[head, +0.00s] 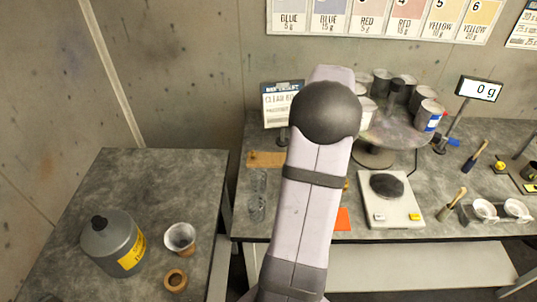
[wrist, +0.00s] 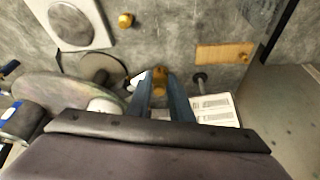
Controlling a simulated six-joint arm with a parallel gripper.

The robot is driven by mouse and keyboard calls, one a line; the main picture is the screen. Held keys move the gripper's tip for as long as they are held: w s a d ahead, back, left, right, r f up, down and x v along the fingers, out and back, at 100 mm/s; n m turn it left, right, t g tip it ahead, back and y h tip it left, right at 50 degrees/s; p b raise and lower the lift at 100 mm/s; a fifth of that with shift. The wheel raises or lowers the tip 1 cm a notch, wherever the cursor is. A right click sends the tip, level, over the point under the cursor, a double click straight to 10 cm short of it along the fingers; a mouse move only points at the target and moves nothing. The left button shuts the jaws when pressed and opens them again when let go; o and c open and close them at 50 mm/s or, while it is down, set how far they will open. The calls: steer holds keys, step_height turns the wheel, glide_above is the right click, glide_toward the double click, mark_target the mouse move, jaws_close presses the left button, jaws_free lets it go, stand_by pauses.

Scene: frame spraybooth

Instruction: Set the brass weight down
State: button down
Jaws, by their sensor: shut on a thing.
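My gripper (wrist: 162,88) shows in the wrist view with its two blue-grey fingers shut on a small brass weight (wrist: 160,76). The weight is held at the fingertips, and I cannot tell its height above the table. A second brass-coloured piece (wrist: 126,20) stands on the grey table beside the white scale (wrist: 103,38). In the head view my arm hides the gripper and the held weight. There the scale (head: 377,216) has a dark round pan with nothing seen on it, and its display (head: 479,89) reads 0 g.
A round turntable (head: 408,137) with several paint cans stands at the back, near my arm. A label stand (head: 270,104) and a wooden board (wrist: 222,54) are close by. Glass cups (head: 257,208) and an orange-red card (head: 343,219) lie nearer the front edge.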

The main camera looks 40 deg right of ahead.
steer(key=w+a+f+n+t+y+b, duration=0.1)
steer(key=w+a+f+n+b, duration=0.15)
steer(key=w+a, duration=0.55)
steer(key=w+a+f+n+t+y+b, duration=0.1)
steer(key=w+a+f+n, duration=0.35)
steer(key=a, duration=0.75)
steer(key=a+f+n+y+b, duration=0.1)
steer(key=a+f+n, duration=0.2)
steer(key=a, duration=0.7)
steer(key=a+f+n+y+b, duration=0.1)
steer(key=a+f+n+b, duration=0.1)
steer(key=a, duration=0.8)
step_height(320, 180, up, 4)
steer(key=m+h+b, duration=0.2)
steer(key=m+h, duration=0.1)
steer(key=m, duration=0.5)
glide_above(280, 157)
steer(key=s+a, duration=0.1)
steer(key=shift+g, duration=0.5)
steer(key=shift+f+p, duration=1.85)
steer(key=shift+f, duration=3.2)
steer(key=shift+f, duration=0.15)
